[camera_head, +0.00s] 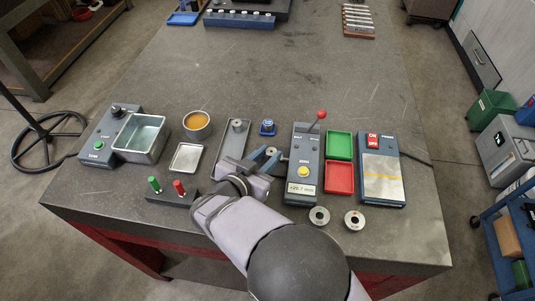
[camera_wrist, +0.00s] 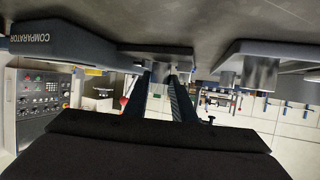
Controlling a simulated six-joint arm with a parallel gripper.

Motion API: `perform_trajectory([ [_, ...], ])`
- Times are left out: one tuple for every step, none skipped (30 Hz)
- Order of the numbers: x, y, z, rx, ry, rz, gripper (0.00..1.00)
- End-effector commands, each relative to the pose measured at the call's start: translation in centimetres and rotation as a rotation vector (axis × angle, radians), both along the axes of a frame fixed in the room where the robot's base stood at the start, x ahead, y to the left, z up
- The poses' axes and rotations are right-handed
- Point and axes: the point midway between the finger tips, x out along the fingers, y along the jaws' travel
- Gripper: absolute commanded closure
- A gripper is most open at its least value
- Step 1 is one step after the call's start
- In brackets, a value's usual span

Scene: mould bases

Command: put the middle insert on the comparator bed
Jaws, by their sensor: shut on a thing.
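A small silver cylindrical insert (camera_head: 271,150) is between the tips of my gripper (camera_head: 270,154), which is shut on it. In the wrist view the insert (camera_wrist: 160,71) is between the two dark fingers, against or very close to a flat grey plate (camera_wrist: 128,56) beside the comparator body. That plate appears to be the comparator bed; contact cannot be told. Another insert (camera_head: 237,124) stands on the grey holder (camera_head: 232,146) left of my gripper.
Green (camera_head: 339,146) and red (camera_head: 339,178) trays lie right of the comparator, before a switch box (camera_head: 381,170). Two rings (camera_head: 319,215) (camera_head: 354,220) lie in front. A blue-capped piece (camera_head: 267,127) stands behind my gripper. The far table middle is clear.

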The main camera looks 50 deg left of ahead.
Motion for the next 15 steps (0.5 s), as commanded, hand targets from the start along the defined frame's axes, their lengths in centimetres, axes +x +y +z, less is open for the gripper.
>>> perform_trajectory([
  [0.01,0.04,0.08,0.001,-0.001,0.000,1.00],
  [0.01,0.04,0.08,0.001,-0.001,0.000,1.00],
  [0.01,0.03,0.07,0.000,-0.001,0.000,1.00],
  [0.01,0.03,0.07,0.000,-0.001,0.000,0.72],
  [0.01,0.03,0.07,0.000,-0.001,0.000,0.65],
  [0.01,0.03,0.07,0.000,-0.001,0.000,0.55],
  [0.00,0.02,0.06,0.000,-0.001,0.000,0.55],
  [0.00,0.02,0.06,0.000,-0.001,0.000,0.55],
  [0.00,0.02,0.05,0.000,-0.001,0.000,0.55],
  [0.00,0.02,0.05,0.000,-0.001,0.000,0.55],
  [0.00,0.02,0.05,0.000,-0.001,0.000,0.55],
  [0.00,0.01,0.04,0.000,-0.001,0.000,0.55],
  [-0.01,-0.02,-0.04,-0.001,0.001,0.000,0.55],
  [-0.01,-0.02,-0.04,-0.001,0.001,0.000,0.55],
  [-0.05,-0.02,-0.02,-0.001,0.001,0.000,0.55],
])
